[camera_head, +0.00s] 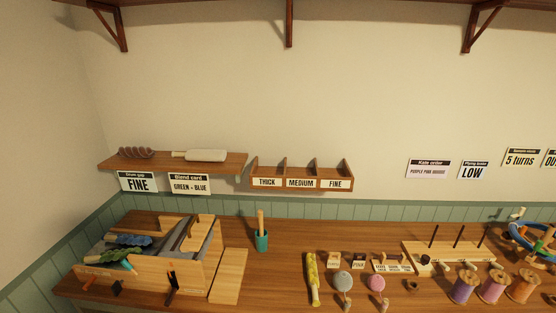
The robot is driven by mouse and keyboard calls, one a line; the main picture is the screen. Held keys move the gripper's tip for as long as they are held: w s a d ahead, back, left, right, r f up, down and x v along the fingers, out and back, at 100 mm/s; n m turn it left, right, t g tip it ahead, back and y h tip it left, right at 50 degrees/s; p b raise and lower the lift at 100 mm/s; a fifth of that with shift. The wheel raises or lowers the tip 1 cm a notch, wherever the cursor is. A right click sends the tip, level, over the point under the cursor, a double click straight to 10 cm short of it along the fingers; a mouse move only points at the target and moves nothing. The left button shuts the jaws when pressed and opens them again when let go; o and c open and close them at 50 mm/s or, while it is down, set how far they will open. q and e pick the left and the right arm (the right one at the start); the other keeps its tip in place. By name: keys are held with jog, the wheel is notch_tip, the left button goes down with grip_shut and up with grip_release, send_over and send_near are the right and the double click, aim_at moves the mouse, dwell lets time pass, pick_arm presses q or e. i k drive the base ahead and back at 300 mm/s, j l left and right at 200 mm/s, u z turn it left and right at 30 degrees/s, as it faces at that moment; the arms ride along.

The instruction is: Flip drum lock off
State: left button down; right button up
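A wooden box-shaped machine (135,268), which looks like a drum carder, stands at the left end of the workbench. Grey drum surfaces (190,240) show between its wooden walls. Blue and green fibre (128,241) lies at its left part. On its front face are a dark upright lever (171,283), a small dark block (117,288) and an orange-tipped part (90,283). I cannot tell which of these is the drum lock, or how it is set. Neither of my grippers is in view.
A wooden board (228,277) lies right of the machine. Spools (493,287), a pegged rack (455,252) and small balls (343,281) fill the right side. A wall shelf (172,163) and labelled bin (301,178) hang above.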

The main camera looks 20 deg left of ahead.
aim_at(126, 264)
jog(key=k+j, duration=0.25)
jog(key=k+j+u, duration=0.15)
jog(key=j, duration=0.25)
jog(key=k+j, duration=0.25)
jog(key=k+j+u, duration=0.1)
jog(key=k+j, duration=0.15)
jog(key=j, duration=0.2)
jog(key=k+j, duration=0.2)
jog(key=j, duration=0.15)
jog(key=k+j+u, duration=0.15)
jog(key=j, duration=0.2)
jog(key=k+j, duration=0.2)
jog(key=j, duration=0.2)
jog(key=i+j+z, duration=0.1)
jog(key=i+z, duration=0.3)
